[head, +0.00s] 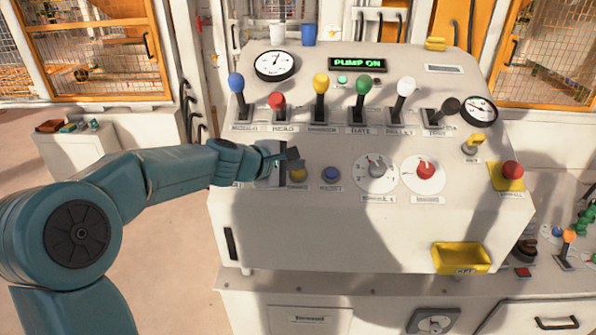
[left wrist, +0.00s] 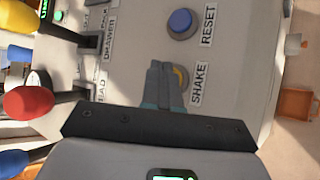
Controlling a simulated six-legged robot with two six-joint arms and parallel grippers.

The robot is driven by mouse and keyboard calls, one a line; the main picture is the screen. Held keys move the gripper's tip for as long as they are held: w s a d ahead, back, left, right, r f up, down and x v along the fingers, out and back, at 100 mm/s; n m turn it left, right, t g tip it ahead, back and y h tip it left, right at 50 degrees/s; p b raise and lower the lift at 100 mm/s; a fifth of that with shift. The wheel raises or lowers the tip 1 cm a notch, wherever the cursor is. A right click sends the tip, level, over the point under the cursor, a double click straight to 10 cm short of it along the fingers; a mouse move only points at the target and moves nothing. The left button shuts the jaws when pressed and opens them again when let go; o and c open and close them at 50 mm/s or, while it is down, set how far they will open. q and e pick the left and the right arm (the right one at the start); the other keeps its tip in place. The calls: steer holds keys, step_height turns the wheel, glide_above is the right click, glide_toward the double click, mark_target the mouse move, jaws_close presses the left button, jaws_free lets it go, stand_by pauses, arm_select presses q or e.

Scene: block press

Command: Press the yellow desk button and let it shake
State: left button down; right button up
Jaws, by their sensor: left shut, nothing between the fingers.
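The yellow desk button (head: 298,175) sits on the sloped front of the console, left of a blue button (head: 331,175). In the left wrist view the yellow button (left wrist: 182,77) stands beside the word SHAKE, and part of it is hidden by my fingers. My left gripper (head: 294,161) is just above and beside the button in the head view. Its fingers are shut and empty, and their tips (left wrist: 164,68) overlap the button's edge in the wrist view. I cannot tell whether they touch it. My right gripper is not in view.
Several coloured levers (head: 320,86) line the panel above the buttons. Two dials (head: 376,172) and a red button on a yellow plate (head: 512,171) are to the right. A green display (head: 357,64) reads PUMP ON. A yellow tray (head: 462,258) is at the lower right.

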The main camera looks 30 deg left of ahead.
arm_select(q)
steer(key=shift+f, duration=0.15)
steer(key=shift+w+a+f+b, duration=0.1)
steer(key=shift+w+f+b, duration=0.15)
steer(key=shift+b, duration=0.15)
steer(key=shift+w+f+b, duration=0.1)
steer(key=shift+f+b, duration=0.35)
steer(key=shift+f, duration=0.05)
stand_by(0.5)
steer(key=shift+r, duration=0.1)
steer(key=shift+s+r+p, duration=0.2)
steer(key=shift+r+p, duration=0.35)
steer(key=shift+r, duration=0.05)
steer(key=shift+s+r, duration=0.15)
steer(key=shift+r, duration=0.05)
